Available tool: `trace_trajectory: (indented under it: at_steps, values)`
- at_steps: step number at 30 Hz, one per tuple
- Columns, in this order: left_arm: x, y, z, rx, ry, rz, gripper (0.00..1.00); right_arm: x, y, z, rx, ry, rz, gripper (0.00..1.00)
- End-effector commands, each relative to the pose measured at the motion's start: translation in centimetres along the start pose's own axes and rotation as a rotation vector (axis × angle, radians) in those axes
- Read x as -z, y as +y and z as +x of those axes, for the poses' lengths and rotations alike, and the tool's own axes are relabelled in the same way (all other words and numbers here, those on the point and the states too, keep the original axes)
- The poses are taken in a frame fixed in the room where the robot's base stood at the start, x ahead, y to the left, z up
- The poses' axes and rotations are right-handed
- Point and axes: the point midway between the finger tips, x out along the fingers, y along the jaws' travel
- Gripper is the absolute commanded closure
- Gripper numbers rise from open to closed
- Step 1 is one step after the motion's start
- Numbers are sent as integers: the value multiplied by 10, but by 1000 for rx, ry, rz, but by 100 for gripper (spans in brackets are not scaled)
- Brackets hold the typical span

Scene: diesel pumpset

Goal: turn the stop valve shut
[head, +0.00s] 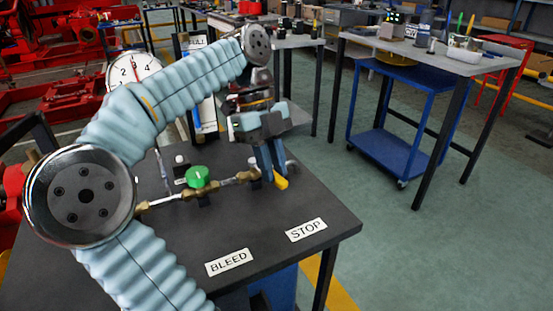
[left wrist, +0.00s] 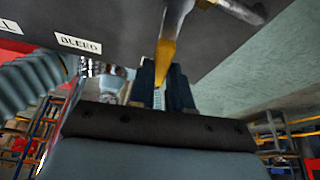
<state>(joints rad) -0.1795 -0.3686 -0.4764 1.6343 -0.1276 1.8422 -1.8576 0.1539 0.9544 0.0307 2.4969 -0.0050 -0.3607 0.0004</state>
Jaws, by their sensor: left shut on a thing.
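The stop valve (head: 254,171) is at the right end of a brass pipe line on the dark bench top. Its yellow lever (head: 281,183) shows just beside the fingertips of my left gripper (head: 272,178), which reaches down from above. In the left wrist view the yellow lever (left wrist: 171,42) runs down between the two dark fingers of my left gripper (left wrist: 164,70), which are shut on it. Part of the valve body is hidden behind the fingers. A STOP label (head: 306,230) lies on the bench in front. My right gripper is not in view.
A green knob (head: 198,177) sits on the same pipe, left of the stop valve, with a BLEED label (head: 229,262) in front. A round gauge (head: 120,72) stands behind my left arm. A blue cart (head: 385,125) and clear floor are to the right.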

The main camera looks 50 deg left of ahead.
Motion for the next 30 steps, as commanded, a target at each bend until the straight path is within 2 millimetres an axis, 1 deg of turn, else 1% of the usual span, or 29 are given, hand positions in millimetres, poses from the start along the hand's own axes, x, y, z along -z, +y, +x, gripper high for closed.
trace_trajectory:
  at_steps: [3,10,27,28,30]
  values:
    - [0,3,-2,-21,-1,62,100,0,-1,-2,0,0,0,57]
    - [-1,8,-2,-53,-2,142,100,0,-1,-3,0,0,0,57]
    - [-2,10,-3,-66,-3,171,100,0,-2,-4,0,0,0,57]
    - [-2,10,-3,-66,-3,171,80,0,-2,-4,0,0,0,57]
    - [-1,10,-2,-66,-2,171,69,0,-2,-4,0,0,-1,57]
